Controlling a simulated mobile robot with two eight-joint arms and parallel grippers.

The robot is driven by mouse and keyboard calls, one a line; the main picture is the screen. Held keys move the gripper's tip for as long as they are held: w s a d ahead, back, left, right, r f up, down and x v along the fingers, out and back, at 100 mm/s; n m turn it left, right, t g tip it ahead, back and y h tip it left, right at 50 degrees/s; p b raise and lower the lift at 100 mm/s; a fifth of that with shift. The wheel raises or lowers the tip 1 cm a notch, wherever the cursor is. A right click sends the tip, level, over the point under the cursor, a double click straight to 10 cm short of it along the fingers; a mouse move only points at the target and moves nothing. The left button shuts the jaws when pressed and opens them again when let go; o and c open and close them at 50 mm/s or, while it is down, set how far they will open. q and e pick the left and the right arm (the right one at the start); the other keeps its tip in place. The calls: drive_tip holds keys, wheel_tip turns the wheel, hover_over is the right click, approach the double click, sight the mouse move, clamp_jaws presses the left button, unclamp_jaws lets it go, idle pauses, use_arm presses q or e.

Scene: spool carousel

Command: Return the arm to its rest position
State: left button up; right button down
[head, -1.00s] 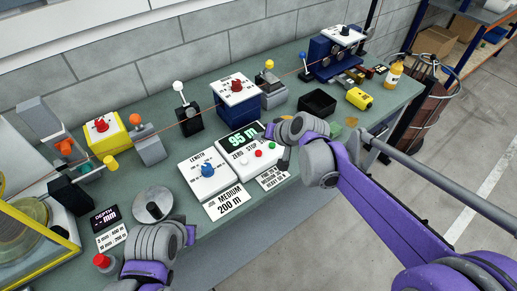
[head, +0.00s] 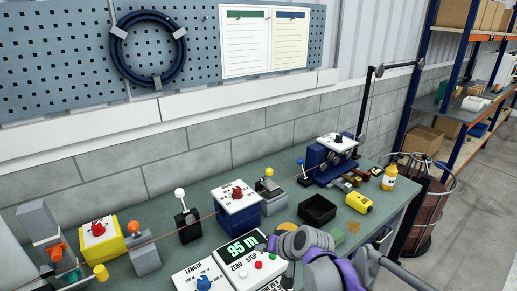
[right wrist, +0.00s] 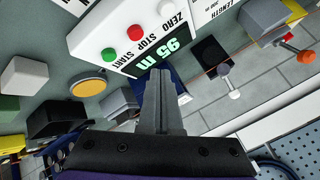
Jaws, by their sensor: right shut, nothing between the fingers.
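My right arm (head: 310,246) reaches in from the bottom right of the head view, in purple and grey. It is low over the bench, beside the counter box (head: 246,262) with the lit "95 m" display. In the right wrist view my right gripper (right wrist: 158,78) has its two grey fingers together with nothing between them. The fingers overlap the edge of the counter box (right wrist: 110,18) in that view, and I cannot tell their height above the bench. My left arm and gripper are outside both current views.
The green bench (head: 168,262) carries a blue box with a red knob (head: 238,208), a black tray (head: 317,208), a yellow device (head: 359,203) and a yellow bottle (head: 389,178). A line runs along the machines. A pegboard (head: 60,65) hangs behind; shelves (head: 455,105) stand at right.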

drive_tip(key=s+d+f+h, duration=0.2)
drive_tip(key=s+d, duration=0.6)
drive_tip(key=s, duration=0.4)
drive_tip(key=s+d+f+h, duration=0.3)
drive_tip(key=s+d, duration=0.5)
drive_tip(key=s, duration=0.5)
drive_tip(key=shift+d+f+n+g+h, duration=0.3)
drive_tip(key=shift+f+g+h, duration=0.1)
drive_tip(key=shift+h, duration=0.1)
